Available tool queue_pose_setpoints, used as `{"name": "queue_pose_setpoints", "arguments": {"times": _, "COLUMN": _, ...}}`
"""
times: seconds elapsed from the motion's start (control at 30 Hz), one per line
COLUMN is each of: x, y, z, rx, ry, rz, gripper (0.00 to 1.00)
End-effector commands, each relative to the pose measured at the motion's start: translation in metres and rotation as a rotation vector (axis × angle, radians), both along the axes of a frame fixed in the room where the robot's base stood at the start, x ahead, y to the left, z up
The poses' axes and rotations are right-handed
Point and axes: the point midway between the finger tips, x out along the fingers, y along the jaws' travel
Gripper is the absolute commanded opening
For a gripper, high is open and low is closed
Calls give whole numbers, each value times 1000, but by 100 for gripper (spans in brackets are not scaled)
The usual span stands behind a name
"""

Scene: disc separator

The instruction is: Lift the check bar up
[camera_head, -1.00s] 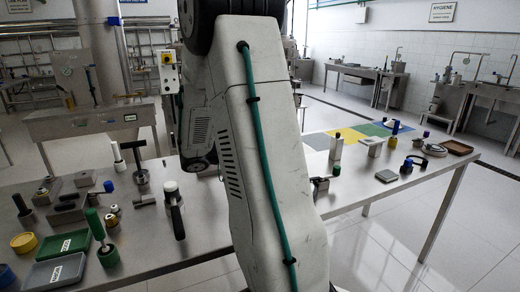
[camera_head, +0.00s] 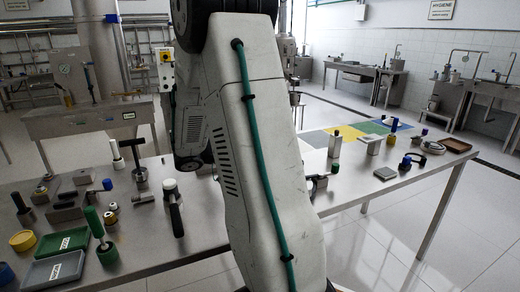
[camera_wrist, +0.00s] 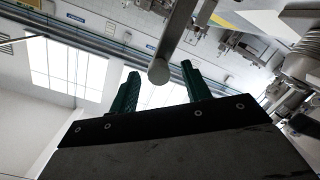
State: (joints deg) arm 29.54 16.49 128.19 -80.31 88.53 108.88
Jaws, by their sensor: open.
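My gripper (camera_wrist: 160,70) shows in the wrist view, with two green fingers standing apart. A grey metal bar (camera_wrist: 176,38) with a round end comes down from the top of the wrist view. Its round end appears between the two fingertips, with room on both sides. It looks like the check bar, but no label on it shows. I cannot tell how far it is from the fingers in depth. In the head view my own arm hides the gripper, and I cannot make out the bar there.
In the head view a steel bench (camera_head: 215,228) holds several tools, a green tray (camera_head: 62,243) and a yellow pot (camera_head: 23,240). On its right part lie a grey block (camera_head: 386,173) and a brown tray (camera_head: 454,145). Pale floor lies open at the right.

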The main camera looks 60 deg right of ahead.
Motion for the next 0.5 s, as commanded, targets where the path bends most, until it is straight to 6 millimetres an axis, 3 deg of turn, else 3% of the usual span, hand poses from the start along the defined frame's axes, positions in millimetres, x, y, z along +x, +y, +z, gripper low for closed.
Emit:
{"name": "queue_pose_setpoints", "arguments": {"times": 0.3, "x": 32, "y": 43, "z": 6, "rx": 1, "ry": 0, "rz": 3, "gripper": 48}}
{"name": "queue_pose_setpoints", "arguments": {"times": 0.5, "x": 40, "y": 54, "z": 7, "rx": 2, "ry": 0, "rz": 3, "gripper": 48}}
